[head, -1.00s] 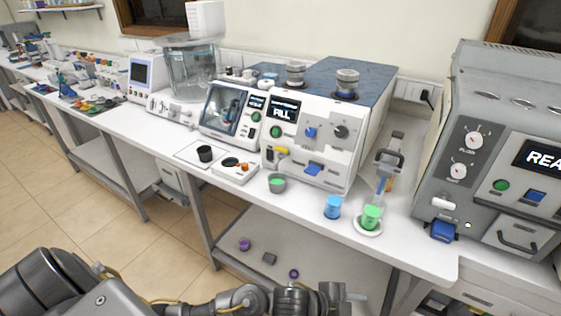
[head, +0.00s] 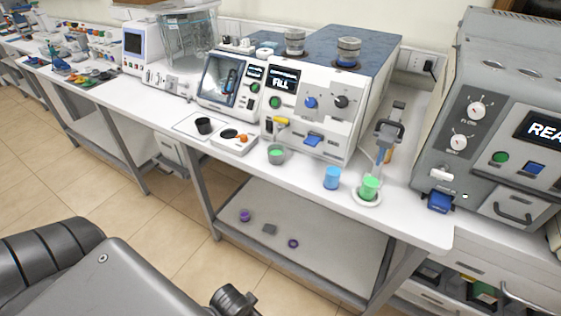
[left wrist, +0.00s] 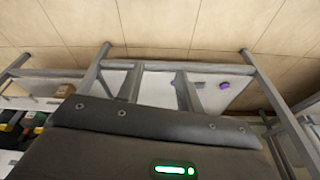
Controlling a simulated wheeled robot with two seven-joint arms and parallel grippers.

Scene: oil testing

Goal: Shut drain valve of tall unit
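The white bench unit (head: 347,125) with a blue top and a FILL display stands mid-bench in the head view. Its front carries a yellow lever (head: 281,122), a blue lever (head: 313,140), a green button and two knobs. A grey cup with green contents (head: 277,154) stands below the yellow lever. I cannot tell which part is the drain valve, or its state. My left arm is low in the head view, well short of the bench, with its gripper out of that picture. In the left wrist view, my left gripper (left wrist: 157,75) appears open and empty. My right gripper is not in view.
A blue beaker (head: 332,178) and a green beaker (head: 369,188) stand near the bench front. A grey machine (head: 490,120) stands at right. A clear-tank unit (head: 187,45) stands at left. The lower shelf (head: 330,222) holds small purple and grey items.

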